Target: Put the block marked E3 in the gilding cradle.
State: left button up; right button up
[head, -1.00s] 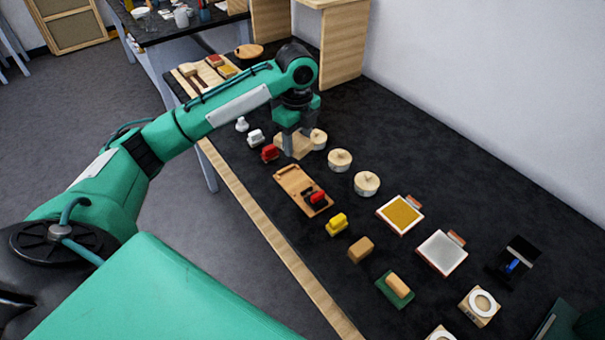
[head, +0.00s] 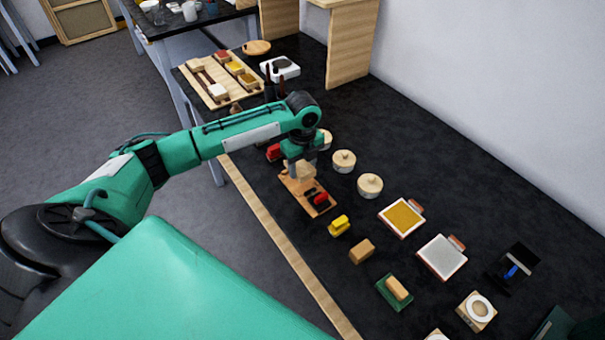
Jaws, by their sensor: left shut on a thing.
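My left gripper (head: 300,160) is shut on a pale wooden block (head: 304,174), partly hidden by the fingers. It is over the far part of a brown wooden board (head: 318,208). I cannot tell whether the block touches the board. A red and black piece (head: 320,198) sits at the board's near end. No E3 mark can be read on any block, and I cannot tell for sure which thing is the gilding cradle. A tan block (head: 361,251) and a block on a green base (head: 395,289) stand nearer. My right gripper is not in view.
Round lidded pots (head: 370,186) stand right of the board. A yellow piece (head: 339,226), a gold-filled tray (head: 402,217) and a silvery tray (head: 442,257) lie nearer. Bare dark tabletop lies toward the wall.

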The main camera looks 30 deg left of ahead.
aim_at(303, 184)
pick_arm(q)
jog(key=shift+f+p, duration=0.4)
jog(key=shift+f, duration=2.05)
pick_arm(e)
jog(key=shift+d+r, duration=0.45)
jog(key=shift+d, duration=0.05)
pick_arm(q)
jog(key=shift+f, duration=0.1)
jog(key=o, duration=1)
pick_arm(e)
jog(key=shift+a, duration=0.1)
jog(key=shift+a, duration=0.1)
pick_arm(q)
jog(key=shift+r, duration=0.2)
notch_tip(303, 184, up, 10)
jog(key=shift+r+b, duration=0.2)
jog(key=shift+b, duration=0.8)
jog(key=shift+r, duration=0.75)
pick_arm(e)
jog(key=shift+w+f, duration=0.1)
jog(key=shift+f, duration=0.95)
